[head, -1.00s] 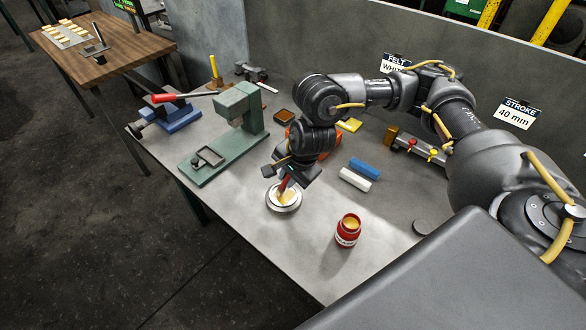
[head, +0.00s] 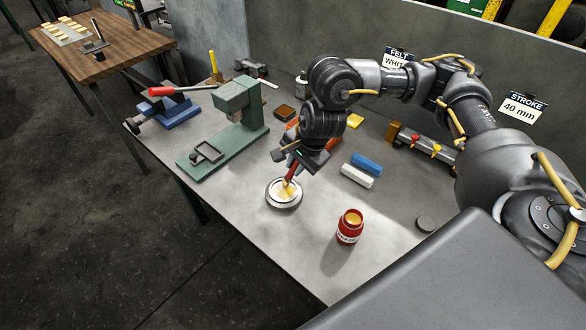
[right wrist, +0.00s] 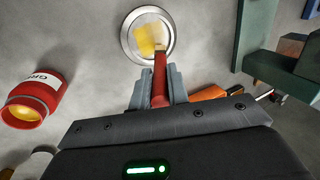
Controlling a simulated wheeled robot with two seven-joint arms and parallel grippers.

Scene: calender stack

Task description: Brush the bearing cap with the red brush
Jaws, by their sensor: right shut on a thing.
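The bearing cap (head: 283,203) is a round, silvery disc with a raised rim, lying on the grey table left of the red jar. It also shows at the top of the right wrist view (right wrist: 129,45). A yellow patch lies on its face. My right gripper (head: 297,158) is shut on the red brush (head: 291,172) and holds it tilted above the cap. In the right wrist view the red handle (right wrist: 160,78) sits between the fingers (right wrist: 158,90). Its yellowish bristles (right wrist: 153,45) reach over the cap and seem to touch it. My left gripper is not in view.
An open red jar (head: 349,227) with yellow contents stands at the front right. A green press (head: 225,130) stands at the back left. Blue (head: 366,163) and white (head: 357,176) blocks lie right of my gripper. Bare table surrounds the cap's front.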

